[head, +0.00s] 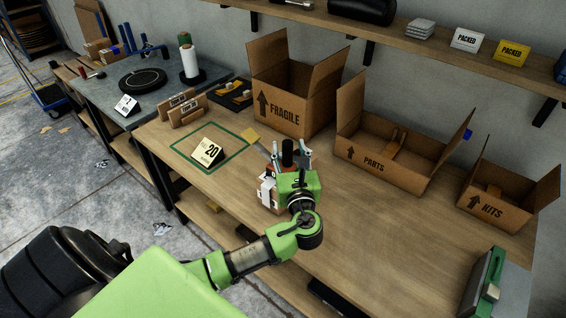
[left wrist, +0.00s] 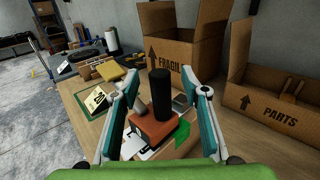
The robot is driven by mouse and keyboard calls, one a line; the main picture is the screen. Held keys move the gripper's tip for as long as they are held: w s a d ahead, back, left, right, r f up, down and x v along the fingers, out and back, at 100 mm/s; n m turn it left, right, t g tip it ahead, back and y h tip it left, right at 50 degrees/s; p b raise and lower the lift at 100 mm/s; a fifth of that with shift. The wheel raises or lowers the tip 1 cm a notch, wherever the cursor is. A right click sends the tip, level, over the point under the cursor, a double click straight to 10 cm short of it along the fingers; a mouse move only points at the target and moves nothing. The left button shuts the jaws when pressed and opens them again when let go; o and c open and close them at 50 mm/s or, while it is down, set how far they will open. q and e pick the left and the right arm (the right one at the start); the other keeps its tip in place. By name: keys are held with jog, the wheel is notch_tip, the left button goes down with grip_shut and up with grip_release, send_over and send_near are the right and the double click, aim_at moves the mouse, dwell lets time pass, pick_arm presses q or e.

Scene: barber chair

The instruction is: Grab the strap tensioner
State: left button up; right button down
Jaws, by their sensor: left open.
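My left gripper (left wrist: 158,80) is open, with one teal finger on each side of the black handle in the left wrist view. The fingers look apart from the handle. In the head view the handle (head: 288,152) rises between the fingers of my left gripper (head: 290,158), and the wrist hides most of the block. White and green pieces lie around the block's base. My right gripper is not in view.
Cardboard boxes marked FRAGILE (head: 284,119), PARTS (head: 373,165) and KITS (head: 491,210) stand along the back of the wooden bench (head: 385,240). A card marked 20 (head: 208,152) sits inside a green outline to the left.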

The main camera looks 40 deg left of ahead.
aim_at(287, 142)
pick_arm(q)
jog(key=shift+x, duration=1.55)
grip_shut()
jog(key=shift+r, duration=0.1)
jog(key=shift+r, duration=0.15)
